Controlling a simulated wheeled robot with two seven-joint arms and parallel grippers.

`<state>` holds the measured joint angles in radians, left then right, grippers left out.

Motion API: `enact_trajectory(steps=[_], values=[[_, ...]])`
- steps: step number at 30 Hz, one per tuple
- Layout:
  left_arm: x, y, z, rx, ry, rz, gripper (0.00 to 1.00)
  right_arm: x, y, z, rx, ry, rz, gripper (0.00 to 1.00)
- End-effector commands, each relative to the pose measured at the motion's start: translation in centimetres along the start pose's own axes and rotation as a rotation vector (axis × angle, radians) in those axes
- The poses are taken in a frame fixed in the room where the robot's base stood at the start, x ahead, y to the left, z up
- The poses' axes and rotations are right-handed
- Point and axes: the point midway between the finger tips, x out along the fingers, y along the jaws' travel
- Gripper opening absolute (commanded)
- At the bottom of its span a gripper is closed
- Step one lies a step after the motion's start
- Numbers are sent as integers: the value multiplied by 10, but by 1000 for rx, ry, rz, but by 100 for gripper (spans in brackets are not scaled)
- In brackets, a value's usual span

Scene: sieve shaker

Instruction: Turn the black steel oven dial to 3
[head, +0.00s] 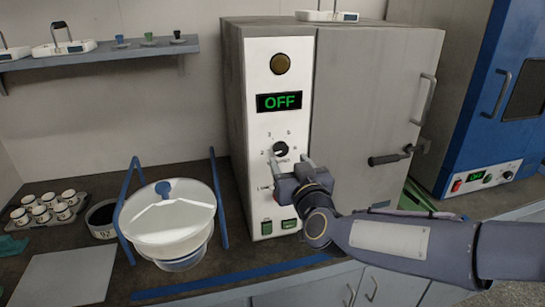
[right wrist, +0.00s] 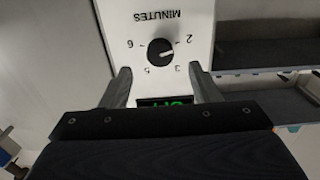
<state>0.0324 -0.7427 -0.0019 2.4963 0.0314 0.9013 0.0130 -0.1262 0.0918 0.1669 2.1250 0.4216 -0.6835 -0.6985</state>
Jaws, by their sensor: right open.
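The black dial (head: 280,149) sits on the white front panel (head: 262,125) of the grey oven, below a green "OFF" display (head: 279,102). The dial (right wrist: 160,52) shows upside down in the right wrist view, with the numbers 2, 3, 5 and 6 around it and "MINUTES" beside it. Its pale mark points toward the side with 2 and 3; the exact setting is hard to tell. My right gripper (head: 292,162) is open and empty, fingers toward the panel just below the dial in the head view. In the wrist view the fingers (right wrist: 160,72) stand apart on either side. My left gripper is not in view.
Green buttons (head: 266,227) sit low on the panel, partly behind my right gripper. The oven door handle (head: 428,98) and a dark latch (head: 389,156) are to the right. A white-lidded bowl (head: 168,225) stands at left on the counter between blue bars. A blue oven (head: 478,140) stands far right.

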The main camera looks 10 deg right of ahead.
Motion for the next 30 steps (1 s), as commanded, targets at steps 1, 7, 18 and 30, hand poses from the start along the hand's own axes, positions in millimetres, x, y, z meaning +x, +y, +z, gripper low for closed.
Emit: enact_trajectory(steps=[1,7,18,30], values=[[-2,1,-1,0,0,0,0,10,0,0,0,-3,0,56],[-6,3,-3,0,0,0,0,41,0,0,1,-2,-1,56],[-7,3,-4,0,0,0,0,57,0,0,1,-1,-2,56],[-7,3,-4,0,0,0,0,57,0,0,1,-2,-2,17]])
